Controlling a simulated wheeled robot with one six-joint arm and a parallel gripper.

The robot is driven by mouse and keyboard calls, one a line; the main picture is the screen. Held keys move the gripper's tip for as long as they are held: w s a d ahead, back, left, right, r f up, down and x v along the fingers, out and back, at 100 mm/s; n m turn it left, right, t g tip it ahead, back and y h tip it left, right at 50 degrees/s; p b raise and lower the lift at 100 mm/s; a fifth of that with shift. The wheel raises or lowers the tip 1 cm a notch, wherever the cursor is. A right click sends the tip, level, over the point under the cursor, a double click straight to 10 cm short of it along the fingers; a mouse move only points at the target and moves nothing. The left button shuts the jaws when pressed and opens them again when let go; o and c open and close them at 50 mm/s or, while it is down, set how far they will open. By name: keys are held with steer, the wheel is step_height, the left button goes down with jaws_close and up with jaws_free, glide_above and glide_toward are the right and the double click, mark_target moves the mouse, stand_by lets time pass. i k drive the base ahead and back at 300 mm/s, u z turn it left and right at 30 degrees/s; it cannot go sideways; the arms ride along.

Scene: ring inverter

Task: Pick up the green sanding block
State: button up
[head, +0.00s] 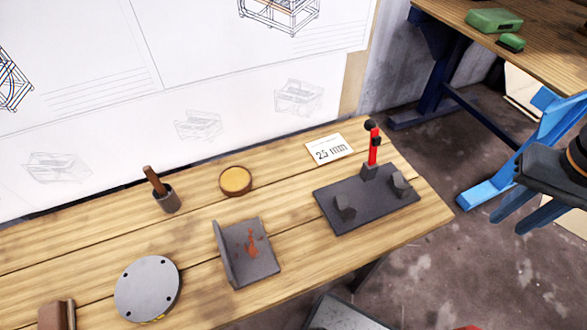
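Two green things lie on the wooden table at the top right of the head view: a larger green block-like piece (494,20) and a smaller green piece (512,42) just in front of it. I cannot tell for sure which one is the green sanding block. Both rest on the tabletop, with nothing of mine touching them.
The near wooden bench (110,235) holds a dark fixture plate with a red-handled clamp (372,145), an angle bracket (252,250), a round grey disc (147,289), a yellow-filled dish (236,180) and a "25 mm" card (329,148). Concrete floor (430,240) separates it from the far table (540,50).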

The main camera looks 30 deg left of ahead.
mark_target(514, 44)
steer(key=z, duration=0.5)
steer(key=k, duration=0.6)
steer(key=z, duration=0.55)
steer(key=i, duration=0.95)
steer(key=u, duration=0.7)
steer(key=i, duration=1.8)
steer(key=u, duration=0.7)
